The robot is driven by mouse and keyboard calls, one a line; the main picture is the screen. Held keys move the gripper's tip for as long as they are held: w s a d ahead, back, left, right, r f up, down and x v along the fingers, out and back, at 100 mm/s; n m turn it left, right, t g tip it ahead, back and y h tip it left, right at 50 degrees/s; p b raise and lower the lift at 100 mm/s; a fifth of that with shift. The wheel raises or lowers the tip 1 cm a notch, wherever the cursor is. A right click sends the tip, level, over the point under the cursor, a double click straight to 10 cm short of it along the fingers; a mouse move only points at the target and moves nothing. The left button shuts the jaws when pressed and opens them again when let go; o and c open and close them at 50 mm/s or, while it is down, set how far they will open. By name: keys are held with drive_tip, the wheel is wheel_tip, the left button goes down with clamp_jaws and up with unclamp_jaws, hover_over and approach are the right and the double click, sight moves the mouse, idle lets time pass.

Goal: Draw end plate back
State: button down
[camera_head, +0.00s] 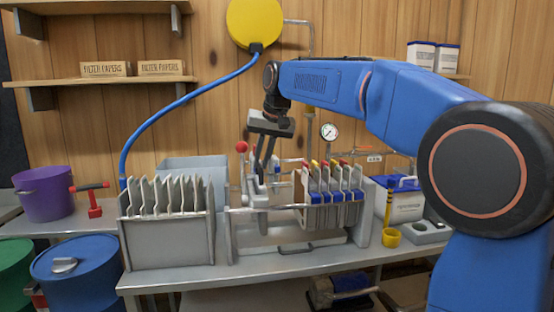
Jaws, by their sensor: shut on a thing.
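The filter press (360,225) stands on the bench, with a pack of plates (335,190) with red and yellow tabs and blue lower parts on its right side. The pale end plate (252,192) stands upright left of the pack, with an open gap between them. My gripper (262,172) reaches down from above, its dark fingers shut on the upper part of the end plate. The fingers and the plate overlap, so the exact contact is partly hidden.
A grey bin of pale plates (165,238) stands close left of the press. A red-knobbed lever (241,148) rises behind the end plate. A blue hose (160,105) arcs at left.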

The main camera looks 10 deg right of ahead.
drive_tip(key=shift+a, duration=0.55)
drive_tip(key=c, duration=2)
unclamp_jaws()
drive_tip(key=shift+c, duration=0.2)
drive_tip(key=shift+r, duration=0.1)
drive_tip(key=v, duration=1.7)
drive_tip(key=shift+s, duration=0.2)
